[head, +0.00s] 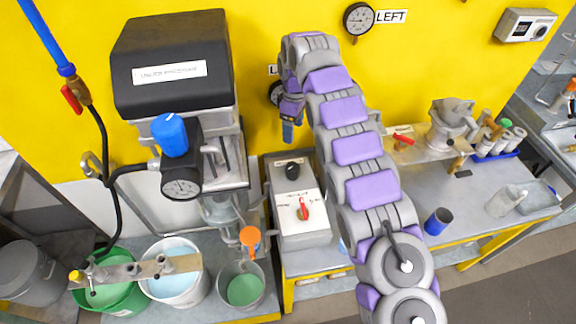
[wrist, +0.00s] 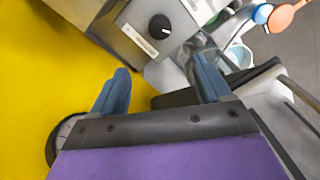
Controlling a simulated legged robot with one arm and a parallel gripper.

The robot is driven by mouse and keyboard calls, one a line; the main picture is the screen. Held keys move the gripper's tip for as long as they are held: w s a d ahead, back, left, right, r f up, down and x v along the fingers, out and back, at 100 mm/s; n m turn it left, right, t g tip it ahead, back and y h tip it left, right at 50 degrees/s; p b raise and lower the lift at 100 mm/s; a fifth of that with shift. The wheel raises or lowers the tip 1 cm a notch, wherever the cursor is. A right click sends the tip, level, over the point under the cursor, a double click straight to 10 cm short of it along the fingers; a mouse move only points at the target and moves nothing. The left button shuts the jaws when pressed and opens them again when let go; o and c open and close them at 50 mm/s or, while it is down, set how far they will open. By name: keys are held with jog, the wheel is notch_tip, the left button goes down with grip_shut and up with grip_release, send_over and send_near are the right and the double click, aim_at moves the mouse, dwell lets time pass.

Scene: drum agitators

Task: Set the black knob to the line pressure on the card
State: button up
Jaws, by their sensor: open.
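A round black knob (head: 292,168) sits on the upper face of a grey control box (head: 305,238), above a white plate with a red switch (head: 303,209). In the wrist view the knob (wrist: 160,27) shows a pale mark, beside a white label (wrist: 139,40). My gripper (head: 291,131) hangs near the yellow wall, above the box in the picture. Its blue fingers (wrist: 160,78) are apart with nothing between them, and the knob lies beyond them, untouched. A white card (head: 170,72) is on the black hood; its small text is unreadable, so I cannot tell whether it gives the pressure.
A blue-capped regulator with a gauge (head: 181,184) stands left of the box. A gauge labelled LEFT (head: 358,19) is on the wall; another (head: 275,93) is partly hidden by my arm. Buckets (head: 172,272) stand below left. The bench (head: 480,208) at right has some clear room.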

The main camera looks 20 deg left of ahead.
aim_at(293, 166)
jog(key=f+b, duration=0.1)
jog(key=f, duration=0.4)
jog(key=f+b, duration=0.1)
jog(key=f, duration=0.4)
jog(key=s+d+f+b, duration=0.1)
jog(key=f, duration=0.5)
jog(key=shift+f, duration=0.1)
jog(key=shift+a+f, duration=0.15)
jog(key=shift+f, duration=0.25)
jog(key=shift+a, duration=0.15)
jog(key=c, duration=1)
